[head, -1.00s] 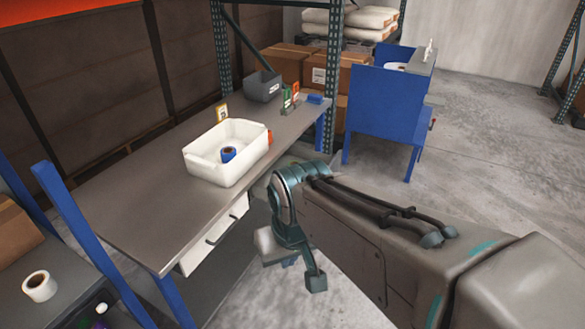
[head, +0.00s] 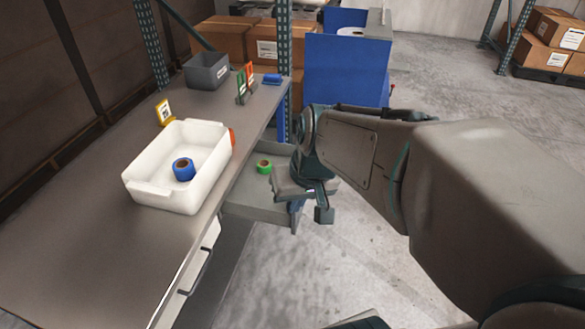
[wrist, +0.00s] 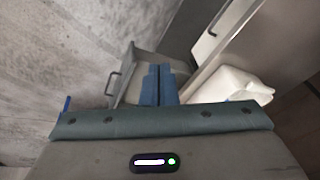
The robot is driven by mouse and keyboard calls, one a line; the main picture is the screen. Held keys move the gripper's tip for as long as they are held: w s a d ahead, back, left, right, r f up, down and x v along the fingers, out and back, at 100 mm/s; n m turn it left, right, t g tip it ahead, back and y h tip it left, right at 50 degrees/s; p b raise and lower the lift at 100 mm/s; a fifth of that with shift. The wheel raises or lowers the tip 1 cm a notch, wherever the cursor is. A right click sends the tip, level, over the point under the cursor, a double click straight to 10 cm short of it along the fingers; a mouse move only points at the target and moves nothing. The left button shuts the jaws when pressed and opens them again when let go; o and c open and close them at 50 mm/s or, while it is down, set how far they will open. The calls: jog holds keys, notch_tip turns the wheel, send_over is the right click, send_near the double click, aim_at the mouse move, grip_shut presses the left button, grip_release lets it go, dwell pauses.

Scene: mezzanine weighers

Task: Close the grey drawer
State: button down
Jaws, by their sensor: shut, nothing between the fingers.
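The grey drawer (head: 252,211) stands pulled out from under the far part of the bench, with a green tape roll (head: 264,167) inside it. In the wrist view the open drawer (wrist: 131,84) shows left of the fingers, with its bar handle (wrist: 113,82) on its front. My gripper (wrist: 158,68) is shut and empty, its blue fingers pointing across the drawer area. In the head view my wrist hangs by the drawer's outer end and hides part of its front. I cannot tell whether the fingers touch the drawer.
A white drawer (head: 189,279) with a dark handle sits nearer under the bench (head: 75,235). On top are a white bin (head: 165,199) with a blue tape roll (head: 183,169) and a grey box (head: 207,71). A blue cabinet (head: 347,70) stands beyond. The floor at right is clear.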

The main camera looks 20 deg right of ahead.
jog(key=w+d+f+m+t+b, duration=0.45)
jog(key=w+d+f+b, duration=1.15)
jog(key=d+f, duration=0.5)
jog(key=w+a+f, duration=0.6)
jog(key=w+f, duration=0.2)
jog(key=shift+w+a+g+y, duration=0.2)
jog(key=shift+a+g+y, duration=0.1)
jog(key=shift+g+y, duration=0.1)
jog(key=shift+f, duration=0.1)
